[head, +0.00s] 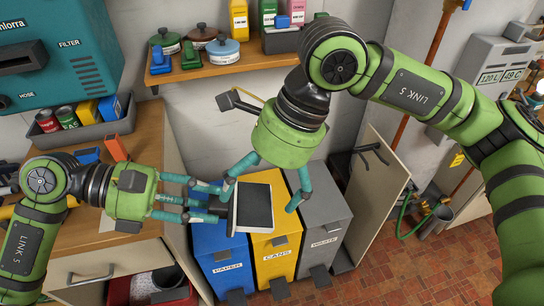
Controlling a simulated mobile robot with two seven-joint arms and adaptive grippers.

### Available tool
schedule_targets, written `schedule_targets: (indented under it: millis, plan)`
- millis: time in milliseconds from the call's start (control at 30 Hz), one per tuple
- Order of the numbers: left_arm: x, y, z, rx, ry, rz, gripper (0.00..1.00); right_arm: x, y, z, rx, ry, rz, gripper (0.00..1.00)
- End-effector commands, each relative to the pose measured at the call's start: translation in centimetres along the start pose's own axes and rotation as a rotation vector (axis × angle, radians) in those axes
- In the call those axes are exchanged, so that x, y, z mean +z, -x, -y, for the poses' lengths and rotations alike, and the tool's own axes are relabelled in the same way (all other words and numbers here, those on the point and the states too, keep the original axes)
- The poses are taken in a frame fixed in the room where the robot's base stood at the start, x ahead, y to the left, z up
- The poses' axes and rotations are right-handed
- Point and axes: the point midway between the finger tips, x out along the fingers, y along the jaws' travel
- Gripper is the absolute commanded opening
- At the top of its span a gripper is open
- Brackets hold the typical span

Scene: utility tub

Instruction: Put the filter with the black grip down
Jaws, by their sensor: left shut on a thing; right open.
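The filter (254,208) is a flat dark panel with a pale edge. A black grip (219,206) is at its left side. My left gripper (214,203) comes in from the left and is shut on the filter at this grip. It holds the filter up in front of the bins, beyond the counter's right edge. My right gripper (260,201) reaches down from above with its fingers spread. In the picture one finger is left of the panel and the other right of it. I cannot tell whether they touch it.
Blue (220,258), yellow (279,246) and grey (324,220) bins stand below the filter. The wooden counter (75,238) at left has some bare surface; an orange block (116,148) lies there. A shelf (225,61) with pots is behind. An open cabinet door (374,195) stands right.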

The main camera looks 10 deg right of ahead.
Motion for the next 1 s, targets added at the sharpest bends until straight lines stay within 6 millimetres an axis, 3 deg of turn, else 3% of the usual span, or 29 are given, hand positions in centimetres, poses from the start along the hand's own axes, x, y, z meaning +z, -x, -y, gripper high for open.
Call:
schedule_targets:
  millis: [233, 600, 633, 700, 733, 867, 900, 933, 1000]
  plan:
    - [0.0, 0.0, 0.0, 0.000, 0.000, 0.001, 0.03, 0.0, -2.9, -0.1, 0.002, 0.000, 0.000, 1.00]
    - [0.1, 0.0, 0.0, -0.001, -0.001, 0.001, 0.02, 0.0, -3.5, 0.0, 0.000, -0.001, 0.000, 1.00]
    - [0.1, 0.0, 0.0, -0.001, -0.001, 0.001, 0.02, 0.0, -3.5, 0.0, 0.000, -0.001, 0.000, 0.92]
    - [0.1, 0.0, 0.0, -0.001, -0.001, 0.002, 0.02, 0.0, -3.5, 0.0, 0.000, -0.001, 0.000, 0.64]
    - [0.1, 0.0, 0.1, -0.002, -0.001, 0.002, 0.02, 0.0, -3.5, 0.0, 0.000, -0.002, 0.000, 0.57]
    - [0.1, 0.0, 0.1, -0.003, -0.002, 0.003, 0.01, 0.0, -3.5, 0.1, -0.002, -0.003, 0.001, 0.56]
    - [0.1, 0.0, 0.1, -0.004, -0.002, 0.003, 0.51, 0.0, -3.4, 0.1, -0.002, -0.003, 0.002, 0.56]
    - [0.1, 0.0, 0.1, -0.003, -0.002, 0.002, 0.62, 0.0, -3.4, 0.1, -0.002, -0.003, 0.002, 0.53]
    - [0.1, 0.0, 0.1, -0.003, -0.002, 0.002, 0.62, 0.0, -3.4, 0.1, -0.001, -0.003, 0.002, 0.47]
